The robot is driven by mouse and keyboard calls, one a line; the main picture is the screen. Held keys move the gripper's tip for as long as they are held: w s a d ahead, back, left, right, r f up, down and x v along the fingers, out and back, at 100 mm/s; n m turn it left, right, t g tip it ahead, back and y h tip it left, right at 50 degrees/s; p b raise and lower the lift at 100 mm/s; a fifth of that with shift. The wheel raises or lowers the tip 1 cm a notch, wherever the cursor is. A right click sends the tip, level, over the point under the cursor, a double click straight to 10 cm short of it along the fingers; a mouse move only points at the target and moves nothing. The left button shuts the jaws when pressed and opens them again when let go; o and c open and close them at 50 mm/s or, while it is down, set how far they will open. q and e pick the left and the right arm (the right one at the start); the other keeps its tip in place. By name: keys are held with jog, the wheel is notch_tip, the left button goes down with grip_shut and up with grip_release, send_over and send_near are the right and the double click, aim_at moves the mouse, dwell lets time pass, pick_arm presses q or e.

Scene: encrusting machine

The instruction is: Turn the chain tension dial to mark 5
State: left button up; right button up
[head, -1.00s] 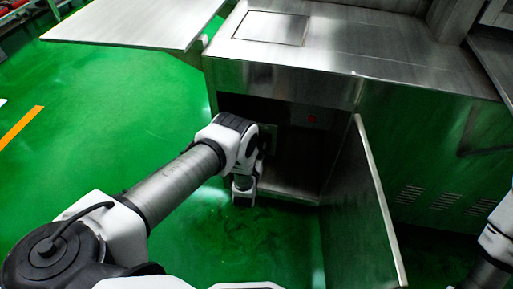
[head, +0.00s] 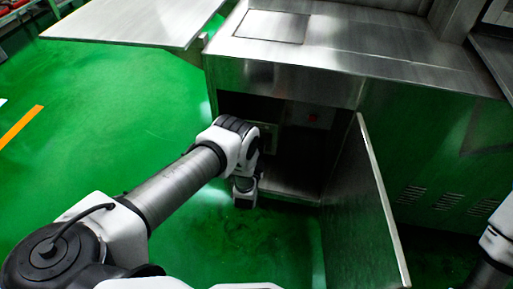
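The encrusting machine's steel cabinet (head: 285,72) stands ahead with its lower compartment (head: 300,165) open. The chain tension dial cannot be made out; the compartment is dark and my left arm covers part of its left side. A pale box-like part (head: 271,138) shows just right of my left wrist inside the opening. My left arm reaches in from the left, and its wrist is at the compartment's left front. The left gripper's fingers are hidden behind the wrist. My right arm shows only at the right edge, and its gripper is out of view.
The cabinet door (head: 365,205) hangs open to the right of the compartment. A red button or light (head: 312,118) on a grey box sits inside at the upper right. A steel plate (head: 135,24) juts out at upper left. Green floor (head: 110,120) is clear at left.

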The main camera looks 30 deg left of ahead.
pick_arm(q)
jog(key=shift+m, duration=0.5)
jog(key=o, duration=1.1)
jog(key=shift+o, duration=0.2)
jog(key=v, duration=1.2)
